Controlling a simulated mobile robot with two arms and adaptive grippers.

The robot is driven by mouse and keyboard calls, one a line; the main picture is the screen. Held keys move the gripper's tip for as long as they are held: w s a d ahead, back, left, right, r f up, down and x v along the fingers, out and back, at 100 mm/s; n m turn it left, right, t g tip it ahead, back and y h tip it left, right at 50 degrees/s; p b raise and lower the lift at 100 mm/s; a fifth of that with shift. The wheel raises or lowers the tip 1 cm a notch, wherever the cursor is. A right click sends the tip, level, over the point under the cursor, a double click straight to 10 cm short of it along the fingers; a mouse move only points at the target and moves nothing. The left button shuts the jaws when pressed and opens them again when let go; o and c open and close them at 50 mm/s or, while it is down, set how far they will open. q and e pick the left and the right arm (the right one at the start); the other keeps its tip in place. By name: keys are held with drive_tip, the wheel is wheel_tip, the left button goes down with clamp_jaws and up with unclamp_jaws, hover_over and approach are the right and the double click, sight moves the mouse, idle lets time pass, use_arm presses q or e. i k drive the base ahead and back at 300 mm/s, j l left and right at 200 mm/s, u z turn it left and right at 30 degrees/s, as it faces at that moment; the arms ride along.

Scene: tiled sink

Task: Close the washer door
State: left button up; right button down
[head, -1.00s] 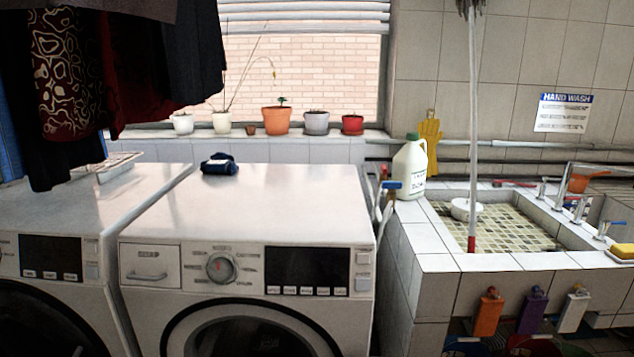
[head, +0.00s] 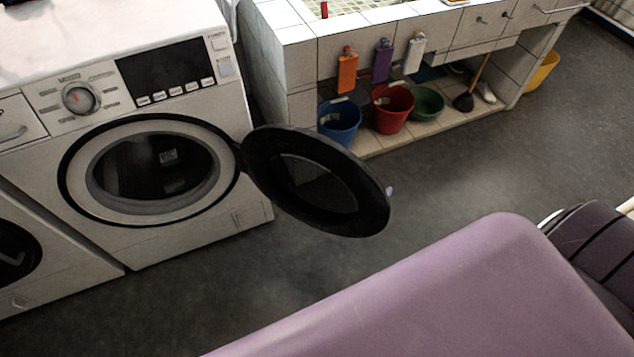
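The white washer (head: 190,235) stands at the left in the head view. Its round black door (head: 262,190) is swung wide open, hinged on the right side of the opening and sticking out to the right over the floor. The round drum opening (head: 150,170) is uncovered and dark inside. Neither of my grippers is in view, so their state and distance from the door do not show.
A second washer (head: 50,275) stands at the left edge. The tiled sink unit (head: 290,60) is behind, with a blue bucket (head: 340,122), a red bucket (head: 391,112) and a green basin (head: 427,104) underneath. A purple padded surface (head: 450,290) fills the lower right. Grey floor (head: 490,170) is clear between.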

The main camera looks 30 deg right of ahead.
sight(318, 181)
drive_tip(key=k+j+u, duration=0.1)
drive_tip(key=k+u, duration=0.15)
drive_tip(key=k, duration=0.3)
drive_tip(key=k+j+u, duration=0.25)
drive_tip(key=k, duration=0.25)
drive_tip(key=i+l+u, duration=0.1)
drive_tip(key=l+u, duration=0.25)
drive_tip(key=u, duration=0.15)
drive_tip(key=l+u, duration=0.8)
drive_tip(key=u, duration=0.15)
drive_tip(key=k+l, duration=0.1)
drive_tip(key=l, duration=0.45)
drive_tip(key=k+l, duration=0.1)
drive_tip(key=l, duration=1)
drive_tip(key=k+l, duration=0.15)
drive_tip(key=l, duration=0.4)
drive_tip(key=k+l, duration=0.1)
drive_tip(key=l, duration=0.45)
drive_tip(key=k+l, duration=0.1)
drive_tip(key=l, duration=0.65)
drive_tip(key=k+l+u, duration=0.15)
drive_tip(key=l, duration=0.1)
